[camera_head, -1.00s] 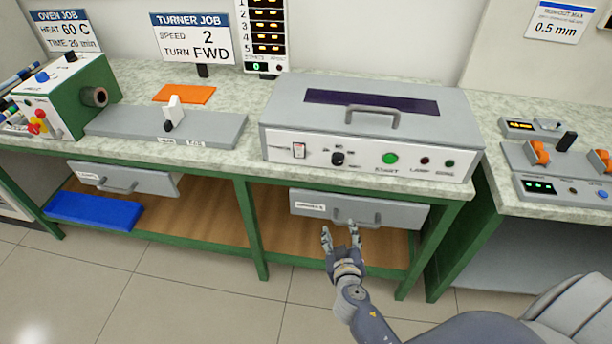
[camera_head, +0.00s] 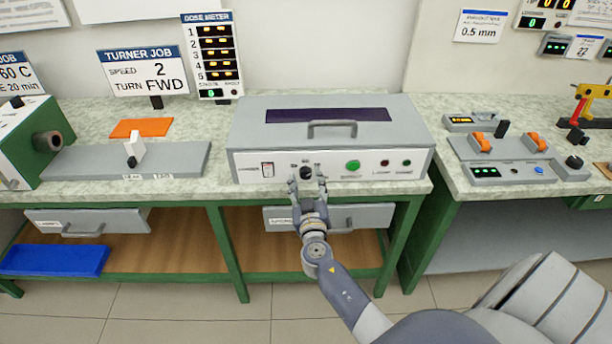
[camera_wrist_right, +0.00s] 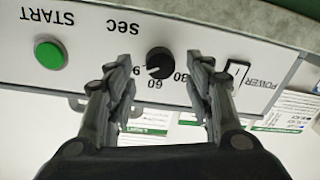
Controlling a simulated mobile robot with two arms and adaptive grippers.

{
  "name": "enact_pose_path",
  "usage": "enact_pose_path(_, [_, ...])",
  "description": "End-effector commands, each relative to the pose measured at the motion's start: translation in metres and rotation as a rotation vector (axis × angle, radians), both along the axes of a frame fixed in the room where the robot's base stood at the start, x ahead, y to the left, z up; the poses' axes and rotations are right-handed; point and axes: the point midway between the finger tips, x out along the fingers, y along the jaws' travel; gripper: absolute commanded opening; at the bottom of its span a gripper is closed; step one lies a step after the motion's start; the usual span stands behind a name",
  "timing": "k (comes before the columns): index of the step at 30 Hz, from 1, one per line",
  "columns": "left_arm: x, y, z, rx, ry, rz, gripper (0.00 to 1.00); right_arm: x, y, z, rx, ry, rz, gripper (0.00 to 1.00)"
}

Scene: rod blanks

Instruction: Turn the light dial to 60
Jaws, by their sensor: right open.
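The dial (camera_head: 307,172) is a black knob on the white front panel of the grey box (camera_head: 240,135) on the bench. In the right wrist view, which shows the panel upside down, the dial (camera_wrist_right: 160,62) has the marks 30, 60 and 90 around it and SEC beside it. I cannot tell which mark it points to. My right gripper (camera_head: 310,188) is open in front of the panel. In the wrist view its fingers (camera_wrist_right: 162,80) stand on either side of the dial, with a gap on each side. My left gripper is not in view.
A green START button (camera_head: 352,165) and a power switch (camera_head: 267,170) flank the dial on the panel. A drawer (camera_head: 370,216) hangs below the bench top, behind my right wrist. A grey plate with a white lever (camera_head: 135,149) lies to the left.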

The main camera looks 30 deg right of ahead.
Motion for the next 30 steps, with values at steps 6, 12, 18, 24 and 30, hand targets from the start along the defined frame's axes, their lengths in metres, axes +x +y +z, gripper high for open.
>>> enact_pose_path(6, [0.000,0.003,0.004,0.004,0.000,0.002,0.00,0.014,-0.007,0.000,0.001,0.001,0.001,0.48])
enact_pose_path(12, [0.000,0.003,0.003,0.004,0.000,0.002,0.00,0.016,-0.009,-0.001,0.001,0.001,0.001,0.48])
enact_pose_path(18, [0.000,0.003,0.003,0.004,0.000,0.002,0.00,0.016,-0.008,-0.001,0.001,0.001,0.001,0.33])
enact_pose_path(24, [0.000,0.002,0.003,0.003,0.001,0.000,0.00,0.016,-0.008,-0.001,0.001,0.001,0.001,0.04])
enact_pose_path(30, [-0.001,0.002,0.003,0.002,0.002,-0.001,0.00,0.016,-0.008,-0.001,-0.007,0.006,0.000,0.04])
